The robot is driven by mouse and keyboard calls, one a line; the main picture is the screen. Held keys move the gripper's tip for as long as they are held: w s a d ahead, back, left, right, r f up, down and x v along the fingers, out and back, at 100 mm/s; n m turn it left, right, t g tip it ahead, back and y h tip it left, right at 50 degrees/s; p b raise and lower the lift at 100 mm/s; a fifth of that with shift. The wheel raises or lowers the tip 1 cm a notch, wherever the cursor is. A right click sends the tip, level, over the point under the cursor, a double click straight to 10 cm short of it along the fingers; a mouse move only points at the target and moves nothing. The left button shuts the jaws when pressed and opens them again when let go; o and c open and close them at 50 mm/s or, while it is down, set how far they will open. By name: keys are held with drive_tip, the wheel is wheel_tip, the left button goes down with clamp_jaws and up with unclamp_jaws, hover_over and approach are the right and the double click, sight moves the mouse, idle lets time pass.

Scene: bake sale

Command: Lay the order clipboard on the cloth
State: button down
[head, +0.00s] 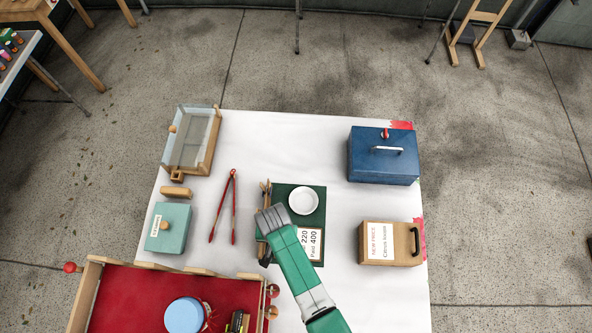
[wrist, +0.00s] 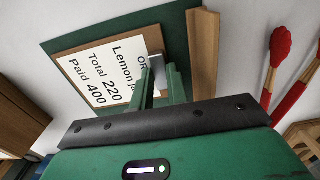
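The order clipboard (head: 309,240) is a brown board with a white printed sheet and a metal clip. It is over the front right part of the dark green cloth (head: 284,194), its face up; in the wrist view the clipboard (wrist: 98,72) looks about parallel to the cloth (wrist: 176,22). Whether it touches the cloth I cannot tell. My gripper (head: 270,212) hides its left part in the head view. In the wrist view my gripper (wrist: 162,70) has its fingers close together, with the metal clip between the tips.
A white dish (head: 303,201) stands on the cloth. A wooden box (head: 390,243) and a blue box (head: 382,160) stand right. A red-lined tray (head: 135,300) is at front left.

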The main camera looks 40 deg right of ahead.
drive_tip(key=shift+r+p, duration=3.55)
